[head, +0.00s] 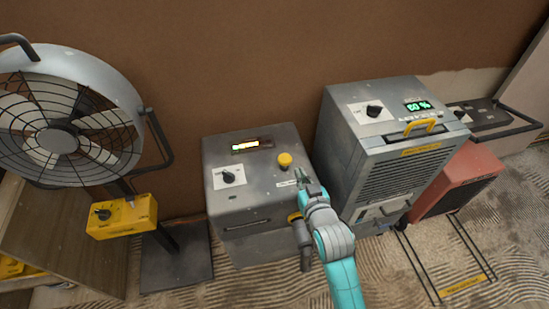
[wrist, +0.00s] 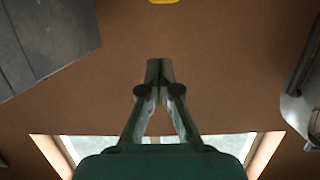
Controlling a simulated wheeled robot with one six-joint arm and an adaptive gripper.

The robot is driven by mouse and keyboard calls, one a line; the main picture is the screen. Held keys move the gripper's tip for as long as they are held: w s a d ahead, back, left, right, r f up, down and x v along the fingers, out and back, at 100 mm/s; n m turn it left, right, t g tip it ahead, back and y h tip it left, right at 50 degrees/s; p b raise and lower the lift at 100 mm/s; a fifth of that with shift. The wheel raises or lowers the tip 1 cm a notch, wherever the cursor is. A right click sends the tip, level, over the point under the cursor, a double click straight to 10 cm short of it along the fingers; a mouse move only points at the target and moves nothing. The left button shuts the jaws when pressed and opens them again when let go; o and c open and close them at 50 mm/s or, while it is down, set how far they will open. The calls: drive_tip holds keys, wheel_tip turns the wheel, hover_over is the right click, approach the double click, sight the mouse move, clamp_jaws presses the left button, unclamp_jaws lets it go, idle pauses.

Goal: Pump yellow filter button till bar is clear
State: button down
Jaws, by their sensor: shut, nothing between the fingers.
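The yellow button (head: 285,160) is a round knob on the sloped top of the grey filter unit (head: 245,210). The bar display (head: 252,146) on the same top, left of the button, is lit amber and white over much of its length. My gripper (head: 299,176) is just below and right of the button in the head view, apart from it in the picture. Its height over the top is hard to tell. In the wrist view my gripper (wrist: 160,68) has its fingertips together with nothing between them. A yellow thing (wrist: 163,1) is cut off at the top edge there.
A dial (head: 229,176) sits left of the button. A grey dehumidifier (head: 390,140) with a yellow handle and green readout stands close on the right, a red heater (head: 455,180) beyond it. A large fan (head: 63,140) with a yellow control box (head: 122,216) stands left. A brown wall is behind.

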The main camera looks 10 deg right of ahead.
drive_tip(key=shift+w+a+r, duration=0.2)
drive_tip(key=shift+w+a, duration=0.05)
drive_tip(key=shift+w, duration=0.15)
drive_tip(key=shift+w+a+r, duration=0.15)
drive_tip(key=shift+w+a, duration=0.05)
drive_tip(key=shift+w, duration=0.2)
drive_tip(key=shift+w, duration=0.1)
hover_over(287, 162)
wheel_tip(287, 162, down, 2)
wheel_tip(287, 162, down, 3)
drive_tip(key=shift+a+f, duration=0.1)
drive_tip(key=shift+f, duration=0.6)
drive_tip(key=shift+f, duration=0.15)
